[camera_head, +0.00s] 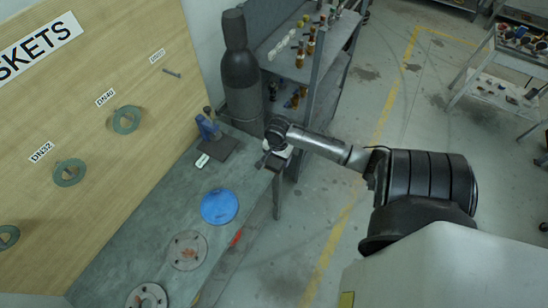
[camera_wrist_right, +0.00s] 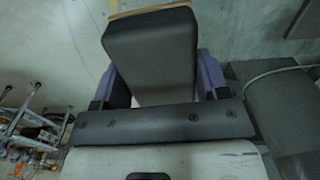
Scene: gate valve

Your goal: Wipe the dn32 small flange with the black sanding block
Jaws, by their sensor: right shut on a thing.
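My right gripper (camera_head: 277,157) is at the far right corner of the workbench, at the end of my arm coming in from the right. In the right wrist view its purple fingers (camera_wrist_right: 168,82) are shut on the black sanding block (camera_wrist_right: 152,55), a dark block with a thin tan edge at its far end. Two round metal flanges lie on the bench with reddish marks at their centres: one (camera_head: 187,262) in the middle, another (camera_head: 147,286) at the bottom edge. I cannot tell which is the dn32 small flange. The gripper is well apart from both. My left gripper is not in view.
A blue disc (camera_head: 219,206) and a red item (camera_head: 237,237) lie on the bench (camera_head: 150,225). A blue vise (camera_head: 209,128) stands at its back. A gasket board (camera_head: 95,75) rises on the left. A dark cylinder (camera_head: 242,80) and shelf (camera_head: 290,68) stand behind.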

